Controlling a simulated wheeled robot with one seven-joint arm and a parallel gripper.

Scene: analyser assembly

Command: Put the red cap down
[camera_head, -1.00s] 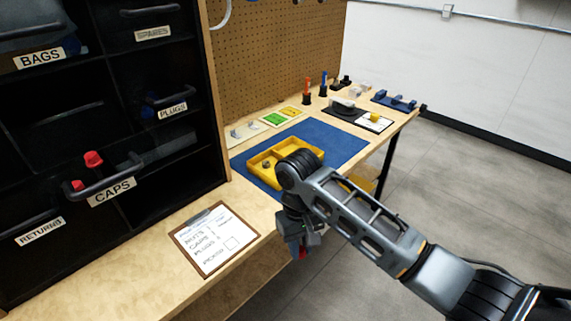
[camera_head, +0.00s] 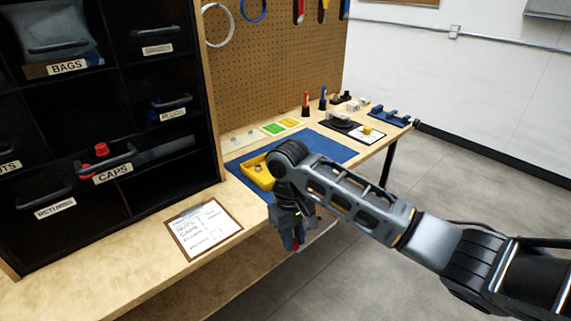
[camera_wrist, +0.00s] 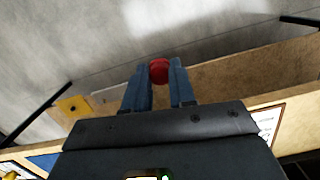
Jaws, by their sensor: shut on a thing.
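My gripper (camera_wrist: 160,88) is shut on a red cap (camera_wrist: 159,70) held between its two blue fingers in the wrist view. In the head view my gripper (camera_head: 294,240) hangs pointing down just off the front edge of the workbench, right of the clipboard. The held cap is mostly hidden there by the fingers. Another red cap (camera_head: 101,149) shows in the bin labelled CAPS (camera_head: 113,172) in the black shelf at the left.
A yellow tray (camera_head: 257,172) sits on the blue mat (camera_head: 334,147), partly behind my arm. A clipboard (camera_head: 203,228) lies on the bench's front. Screwdrivers (camera_head: 307,104) and dark fixtures stand farther back. Bare wood (camera_head: 150,262) lies left of the clipboard.

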